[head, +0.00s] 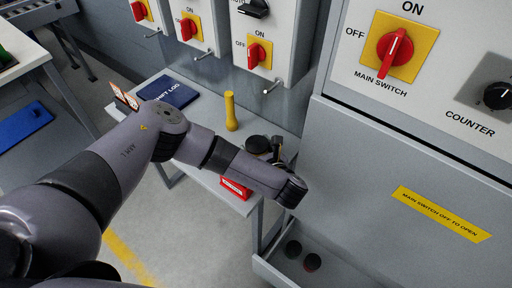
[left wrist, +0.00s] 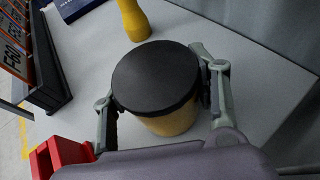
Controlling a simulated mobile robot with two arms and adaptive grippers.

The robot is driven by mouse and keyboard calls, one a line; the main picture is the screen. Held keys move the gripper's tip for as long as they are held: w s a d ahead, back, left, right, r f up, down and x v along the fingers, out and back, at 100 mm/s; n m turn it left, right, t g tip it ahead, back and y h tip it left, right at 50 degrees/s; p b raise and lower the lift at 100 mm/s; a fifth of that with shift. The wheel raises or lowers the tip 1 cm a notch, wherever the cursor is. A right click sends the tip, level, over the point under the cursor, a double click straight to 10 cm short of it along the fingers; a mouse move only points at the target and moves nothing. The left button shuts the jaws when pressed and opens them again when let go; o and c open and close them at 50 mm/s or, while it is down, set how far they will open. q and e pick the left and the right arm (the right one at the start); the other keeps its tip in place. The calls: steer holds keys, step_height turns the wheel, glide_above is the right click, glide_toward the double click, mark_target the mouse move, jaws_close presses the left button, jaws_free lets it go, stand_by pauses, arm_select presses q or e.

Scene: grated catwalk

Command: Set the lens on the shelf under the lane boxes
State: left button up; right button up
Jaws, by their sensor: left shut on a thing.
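The lens (left wrist: 157,85) has a black round top and an amber body. My left gripper (left wrist: 160,108) is shut on it, one finger on each side. In the head view, the lens (head: 257,144) shows as a dark disc beside my left gripper (head: 275,152), partly hidden by my wrist. It is upright over the right part of the grey shelf (head: 206,142). I cannot tell whether its base touches the shelf. The lane boxes (head: 262,30), with red switches on yellow plates, hang on the wall above. My right gripper is not in view.
On the shelf are a yellow torch-like object (head: 231,112), a blue shift log (head: 168,92), a tag rack (left wrist: 42,62) and a red block (head: 235,188). The main switch cabinet (head: 400,150) stands at the right; a low tray (head: 272,270) below holds two dark round pieces.

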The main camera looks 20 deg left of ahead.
arm_select(q)
steer(key=shift+f, duration=0.1)
steer(key=shift+f, duration=0.1)
steer(key=o, duration=1.2)
steer(key=shift+c, duration=0.2)
steer(key=shift+w, duration=0.1)
steer(key=v, duration=0.5)
steer(key=shift+d, duration=0.15)
steer(key=p+v, duration=0.1)
steer(key=v, duration=0.1)
steer(key=p+v, duration=0.2)
steer(key=v, duration=0.1)
steer(key=shift+r+p, duration=0.3)
steer(key=shift+r, duration=0.15)
steer(key=shift+s+d+r+p, duration=0.1)
steer(key=shift+s+d+p, duration=0.25)
steer(key=shift+s+p, duration=0.3)
steer(key=shift+s+d, duration=0.1)
steer(key=shift+s, duration=0.1)
